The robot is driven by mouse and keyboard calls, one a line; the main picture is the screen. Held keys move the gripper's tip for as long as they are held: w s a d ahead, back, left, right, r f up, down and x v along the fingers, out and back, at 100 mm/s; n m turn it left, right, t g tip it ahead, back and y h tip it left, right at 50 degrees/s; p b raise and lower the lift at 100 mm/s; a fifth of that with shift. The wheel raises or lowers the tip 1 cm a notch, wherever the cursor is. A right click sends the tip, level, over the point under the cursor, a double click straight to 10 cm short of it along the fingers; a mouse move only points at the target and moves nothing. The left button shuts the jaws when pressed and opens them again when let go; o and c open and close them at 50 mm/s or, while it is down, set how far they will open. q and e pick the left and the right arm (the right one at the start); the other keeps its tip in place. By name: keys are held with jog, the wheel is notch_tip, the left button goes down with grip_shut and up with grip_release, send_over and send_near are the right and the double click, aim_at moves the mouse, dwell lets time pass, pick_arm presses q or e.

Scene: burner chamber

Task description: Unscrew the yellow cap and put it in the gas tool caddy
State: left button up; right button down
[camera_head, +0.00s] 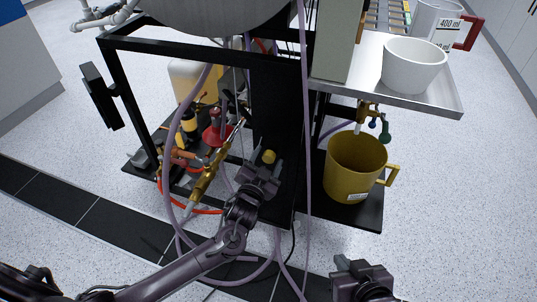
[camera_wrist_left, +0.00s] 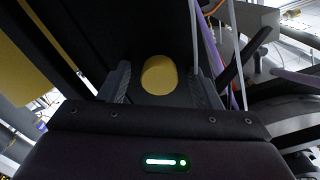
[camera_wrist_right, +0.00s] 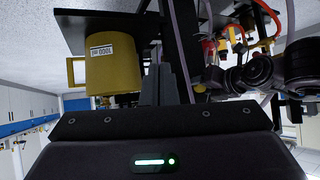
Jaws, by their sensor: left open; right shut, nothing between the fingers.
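The small round yellow cap (camera_head: 268,157) shows low in the black frame, close to the dark upright panel. In the left wrist view the yellow cap (camera_wrist_left: 159,75) sits between the two fingers, with a gap on each side. My left gripper (camera_head: 267,164) is open, its fingers on either side of the cap. My right gripper (camera_head: 346,263) is shut and empty near the bottom of the head view, apart from everything; its fingers also show in the right wrist view (camera_wrist_right: 159,86). I cannot make out for certain which thing is the gas tool caddy.
A yellow mug (camera_head: 354,168) stands on the black lower shelf to the right. Brass torch-like fittings (camera_head: 205,178) and red hoses crowd the left of the frame. Purple hoses (camera_head: 305,130) hang near my left arm. A white bowl (camera_head: 412,66) sits on the steel shelf.

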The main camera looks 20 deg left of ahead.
pick_arm(q)
jog(key=shift+r+m+p, duration=0.15)
jog(key=shift+m+p, duration=0.45)
jog(key=shift+m, duration=0.3)
jog(key=m+p, duration=0.2)
jog(key=m, duration=0.2)
jog(key=shift+m, duration=0.3)
pick_arm(e)
jog(key=s+d+f+g+h, duration=0.2)
jog(key=s+d+f+g, duration=0.2)
jog(key=s+g, duration=0.1)
jog(key=shift+s+d+f, duration=0.25)
jog(key=shift+s+f, duration=0.15)
jog(key=shift+s, duration=0.4)
pick_arm(q)
jog(key=m+p, duration=0.4)
jog(key=m, duration=0.3)
jog(key=shift+r, duration=0.15)
jog(key=shift+m+p, duration=0.35)
jog(key=shift+m, duration=0.45)
jog(key=shift+f+m, duration=0.25)
jog(key=shift+m, duration=0.45)
grip_shut()
pick_arm(e)
notch_tip(320, 180, up, 5)
jog(key=shift+f, duration=0.1)
